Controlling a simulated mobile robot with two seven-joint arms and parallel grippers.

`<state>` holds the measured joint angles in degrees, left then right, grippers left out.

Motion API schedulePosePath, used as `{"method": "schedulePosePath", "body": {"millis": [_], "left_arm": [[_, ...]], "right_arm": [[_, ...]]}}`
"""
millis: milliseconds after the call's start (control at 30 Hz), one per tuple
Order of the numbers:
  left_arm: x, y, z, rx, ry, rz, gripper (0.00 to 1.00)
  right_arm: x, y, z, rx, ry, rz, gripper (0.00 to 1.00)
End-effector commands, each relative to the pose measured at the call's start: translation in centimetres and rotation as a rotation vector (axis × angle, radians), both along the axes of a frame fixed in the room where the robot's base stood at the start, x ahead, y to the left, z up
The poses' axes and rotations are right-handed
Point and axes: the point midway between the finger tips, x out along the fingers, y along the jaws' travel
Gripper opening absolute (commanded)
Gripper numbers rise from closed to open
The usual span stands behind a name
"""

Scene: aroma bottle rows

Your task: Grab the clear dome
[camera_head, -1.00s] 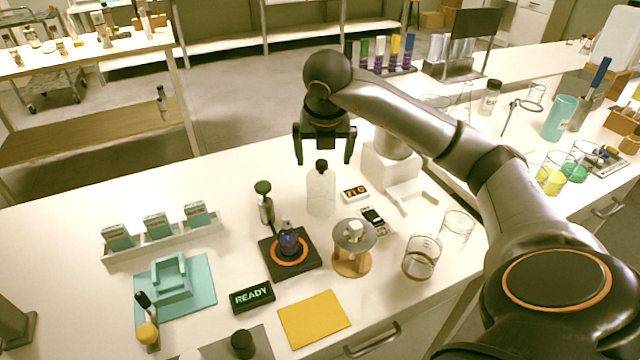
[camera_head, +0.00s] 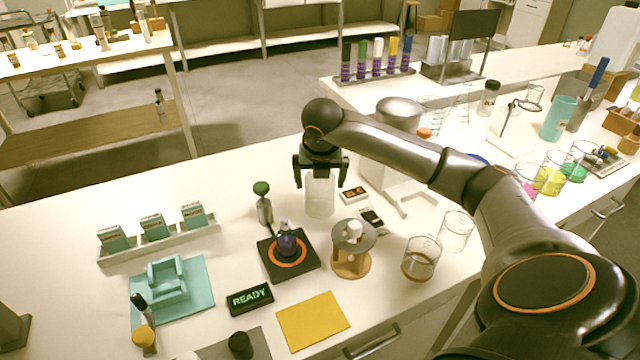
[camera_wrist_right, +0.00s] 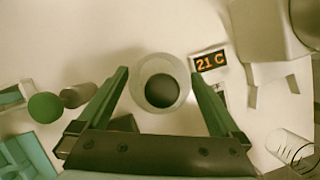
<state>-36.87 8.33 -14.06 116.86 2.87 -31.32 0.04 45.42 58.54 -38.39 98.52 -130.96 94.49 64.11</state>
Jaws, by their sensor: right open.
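A clear, whitish, upright bottle-like piece (camera_head: 320,196) stands on the white table; I take it for the clear dome, though its shape is not plainly a dome. In the right wrist view it is a pale round ring (camera_wrist_right: 161,66) with a dark round top in its middle. My right gripper (camera_head: 320,182) is open, pointing down, with one finger on each side of its upper part. In the right wrist view the open fingers (camera_wrist_right: 160,80) have a gap to it on both sides. Its dark top is hidden behind the gripper in the head view. My left gripper is not in view.
A green-topped sprayer (camera_head: 264,203) stands left of it. A small display (camera_head: 354,194) and a white box-like device are at its right. In front are a purple flask (camera_head: 287,245) on a black pad and a round-topped wooden stand (camera_head: 351,262). Beakers (camera_head: 421,258) stand farther right.

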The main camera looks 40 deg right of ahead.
Motion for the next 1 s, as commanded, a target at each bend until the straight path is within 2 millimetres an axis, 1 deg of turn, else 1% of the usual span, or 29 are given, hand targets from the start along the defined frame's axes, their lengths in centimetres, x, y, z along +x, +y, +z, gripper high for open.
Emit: {"method": "schedulePosePath", "body": {"millis": [33,67,700,1000], "left_arm": [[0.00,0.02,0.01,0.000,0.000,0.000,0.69],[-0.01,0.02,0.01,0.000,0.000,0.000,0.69],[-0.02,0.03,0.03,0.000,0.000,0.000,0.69],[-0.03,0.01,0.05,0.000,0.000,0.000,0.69]], "right_arm": [[-0.01,0.01,0.01,0.000,0.000,0.000,0.97],[-0.01,0.01,0.01,0.000,0.000,0.000,0.93],[-0.01,0.00,0.06,0.000,0.000,-0.001,0.21],[0.02,-0.02,0.30,0.000,-0.002,-0.001,0.20]]}}
